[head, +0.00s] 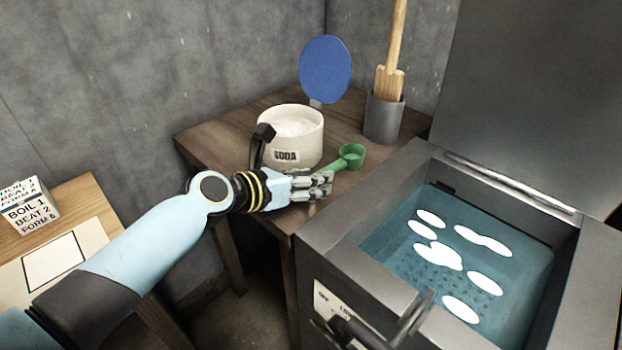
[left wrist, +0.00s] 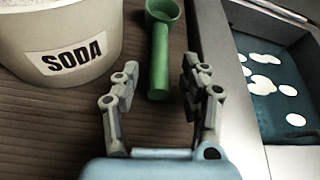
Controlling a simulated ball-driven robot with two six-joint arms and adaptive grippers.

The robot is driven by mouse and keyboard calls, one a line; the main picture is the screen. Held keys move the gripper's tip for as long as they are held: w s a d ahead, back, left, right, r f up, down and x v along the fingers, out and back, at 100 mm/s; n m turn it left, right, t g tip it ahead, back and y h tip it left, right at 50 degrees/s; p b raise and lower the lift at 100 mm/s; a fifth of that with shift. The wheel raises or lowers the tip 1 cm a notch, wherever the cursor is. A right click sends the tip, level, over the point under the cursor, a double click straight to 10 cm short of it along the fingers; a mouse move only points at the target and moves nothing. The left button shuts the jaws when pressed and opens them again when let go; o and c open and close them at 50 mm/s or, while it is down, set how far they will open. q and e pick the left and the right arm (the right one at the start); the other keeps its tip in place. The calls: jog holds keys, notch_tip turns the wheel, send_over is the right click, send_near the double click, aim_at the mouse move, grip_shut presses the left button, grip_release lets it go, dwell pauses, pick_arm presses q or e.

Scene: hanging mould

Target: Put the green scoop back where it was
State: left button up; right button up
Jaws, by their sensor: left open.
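The green scoop (head: 346,157) lies on the wooden table, to the right of the white soda tub (head: 296,146). In the left wrist view the scoop (left wrist: 160,55) has its bowl at the far end and its handle pointing toward my left gripper (left wrist: 157,83). The gripper's fingers are spread apart, with the handle's near end between and just ahead of them, nothing held. In the head view my left gripper (head: 328,183) is at the table's front edge, just short of the scoop. The tub (left wrist: 60,45) holds white powder. My right gripper is out of view.
A grey vat (head: 398,290) with bluish liquid and white patches stands right, its lid raised. A grey holder (head: 383,119) with a wooden paddle and a blue disc (head: 325,69) stand behind. A side table (head: 90,200) at left carries a sign (head: 30,207).

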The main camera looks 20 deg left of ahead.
pick_arm(q)
jog(key=p+v, duration=0.2)
jog(key=v, duration=0.9)
jog(key=shift+s, duration=0.35)
jog(key=shift+r, duration=0.15)
